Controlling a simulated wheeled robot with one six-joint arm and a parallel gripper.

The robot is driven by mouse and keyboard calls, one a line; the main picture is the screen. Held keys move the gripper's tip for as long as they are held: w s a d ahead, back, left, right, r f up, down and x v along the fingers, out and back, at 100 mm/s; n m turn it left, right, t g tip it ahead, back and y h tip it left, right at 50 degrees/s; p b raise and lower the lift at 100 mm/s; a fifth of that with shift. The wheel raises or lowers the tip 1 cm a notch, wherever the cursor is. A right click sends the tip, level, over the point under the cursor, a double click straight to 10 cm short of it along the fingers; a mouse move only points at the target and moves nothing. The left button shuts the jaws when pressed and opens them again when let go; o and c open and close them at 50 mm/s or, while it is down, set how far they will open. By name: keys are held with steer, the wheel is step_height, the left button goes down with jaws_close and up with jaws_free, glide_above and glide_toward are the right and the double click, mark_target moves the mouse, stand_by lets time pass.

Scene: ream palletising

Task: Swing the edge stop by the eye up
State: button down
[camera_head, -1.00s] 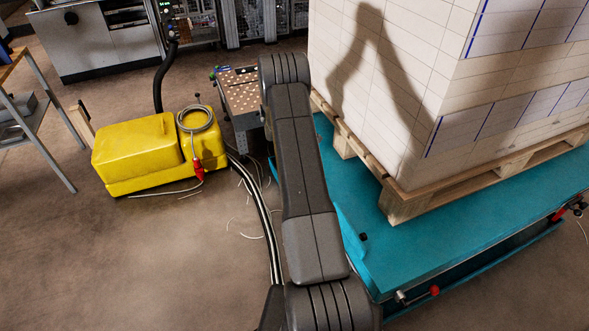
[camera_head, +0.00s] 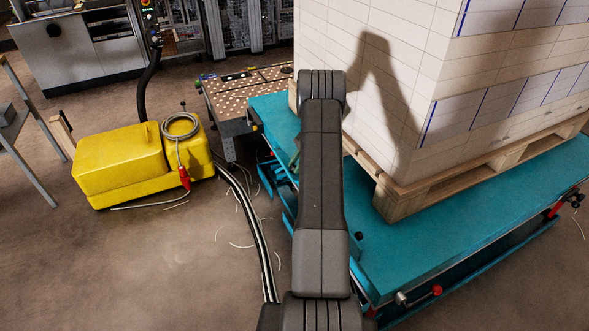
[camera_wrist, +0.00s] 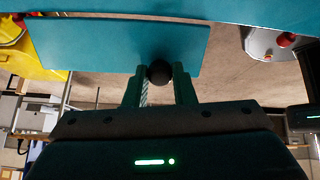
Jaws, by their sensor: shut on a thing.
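In the wrist view the edge stop (camera_wrist: 105,45) is a flat teal plate standing out from the teal table's edge. A dark round piece, which looks like the eye (camera_wrist: 158,70), sits at its free edge. My gripper (camera_wrist: 158,78) has its two green fingers closed on either side of this eye, touching it. In the head view my arm hides most of the gripper and the stop. A small green part, seemingly a finger, shows left of my arm. Whether the stop is fully up cannot be told.
The teal lift table (camera_head: 420,255) carries a wooden pallet (camera_head: 400,205) with a tall white ream stack (camera_head: 380,100) right beside my arm. A yellow unit (camera_head: 125,165) with a coiled cable stands on the left. A perforated table (camera_head: 250,90) stands behind. Cables lie on the floor between.

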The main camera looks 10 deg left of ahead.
steer(key=shift+d, duration=0.1)
stand_by(0.4)
steer(key=c, duration=1.2)
jaws_free()
steer(key=shift+w, duration=0.1)
step_height(320, 180, up, 10)
